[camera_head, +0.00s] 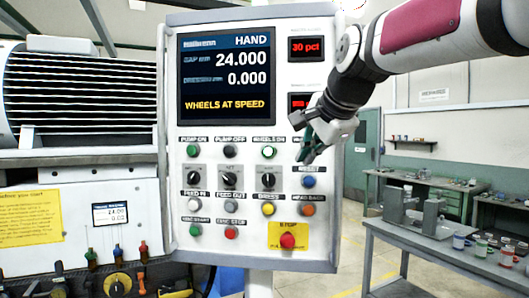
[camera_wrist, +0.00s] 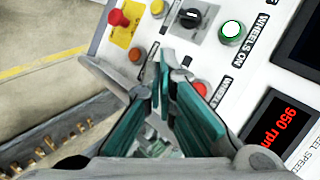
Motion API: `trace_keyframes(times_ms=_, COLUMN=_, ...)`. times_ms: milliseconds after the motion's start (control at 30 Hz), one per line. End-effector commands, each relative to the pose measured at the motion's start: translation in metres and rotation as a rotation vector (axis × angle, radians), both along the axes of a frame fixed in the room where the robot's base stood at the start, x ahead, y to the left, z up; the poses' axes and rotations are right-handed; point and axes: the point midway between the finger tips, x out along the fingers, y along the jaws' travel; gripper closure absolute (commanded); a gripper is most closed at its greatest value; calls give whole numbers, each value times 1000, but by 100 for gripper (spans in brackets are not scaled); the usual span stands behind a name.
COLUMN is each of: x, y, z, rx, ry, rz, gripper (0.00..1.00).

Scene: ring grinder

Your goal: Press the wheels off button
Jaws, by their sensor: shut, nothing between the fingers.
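The control panel (camera_head: 222,218) stands upright in front of me. In the wrist view, a red button (camera_wrist: 200,89) sits beside a label whose readable part says WHEELS; the rest is hidden by my finger. The lit green WHEELS ON button (camera_wrist: 231,31) is above it in that view and also shows in the head view (camera_head: 268,152). My gripper (camera_head: 307,155) is shut and empty in front of the panel's right side, hiding the spot right of WHEELS ON. In the wrist view its fingertips (camera_wrist: 163,58) are just left of the red button. I cannot tell whether they touch the panel.
The panel screen (camera_head: 227,76) reads WHEELS AT SPEED. A blue button (camera_head: 308,182) sits just below my fingertips, and a red STOP button (camera_head: 288,241) lies lower. A grey bench (camera_head: 440,240) with jars stands at right.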

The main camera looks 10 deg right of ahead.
Motion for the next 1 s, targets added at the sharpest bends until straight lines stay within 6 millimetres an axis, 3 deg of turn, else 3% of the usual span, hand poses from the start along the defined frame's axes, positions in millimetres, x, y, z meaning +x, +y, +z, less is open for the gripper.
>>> trace_keyframes(times_ms=600, x=65, y=-18, z=-1, rx=-2, ry=2, rz=0, gripper=100)
trace_keyframes(times_ms=1000, x=84, y=-23, z=0, rx=-1, ry=0, rz=1, gripper=100)
